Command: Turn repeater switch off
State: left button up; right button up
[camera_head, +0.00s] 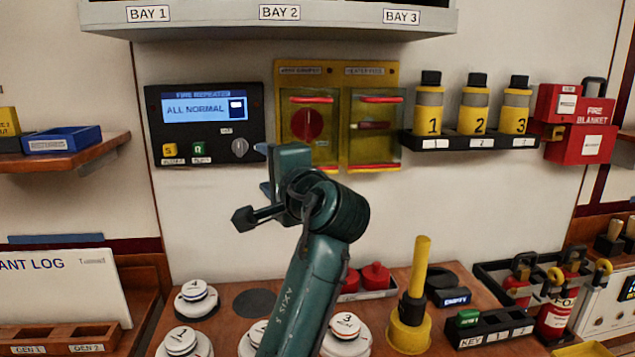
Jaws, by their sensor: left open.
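The fire repeater panel (206,103) is a dark box on the wall at upper left. Its blue screen reads "ALL NORMAL". Below the screen are a yellow button (170,150), a green button (199,149) and a grey rotary switch (239,147) at the lower right, under a small label. The exact angle of its pointer is too small to tell. My left gripper (263,169) is open and empty, just right of and below the switch in the picture. I cannot see it touching the switch. My right gripper is not in view.
Right of the panel, a yellow board carries two covered units, a red rotary handle (307,125) and a fuse (374,126); my gripper overlaps its lower left. Numbered yellow bottles (473,110) stand on a shelf. The counter below holds white round pieces (196,298) and a yellow post (417,268).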

aim_at(239, 146)
jog(key=k+l, duration=0.75)
